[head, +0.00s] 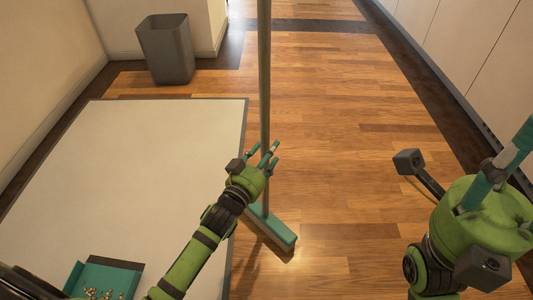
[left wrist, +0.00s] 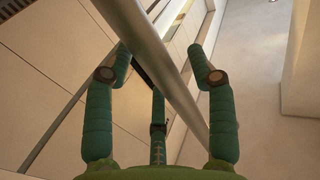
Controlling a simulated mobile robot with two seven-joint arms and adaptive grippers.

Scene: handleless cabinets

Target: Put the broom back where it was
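The broom has a long grey-green pole (head: 264,70) and a teal head (head: 270,227) that appears to rest on the wooden floor. The pole stands nearly upright in the head view and leaves the top of the picture. My left gripper (head: 265,156) is at the lower part of the pole. In the left wrist view, the pole (left wrist: 160,60) runs diagonally between the spread fingers of the left gripper (left wrist: 160,62), with gaps beside it. My right gripper (head: 502,165) is at the right edge, away from the broom; its fingertips are partly cut off.
A teal dustpan (head: 105,277) with small bits in it shows at the lower left. A large white surface with a grey edge (head: 130,170) fills the left. A grey bin (head: 166,48) stands by the wall. Pale cabinets (head: 470,45) line the right. The middle floor is clear.

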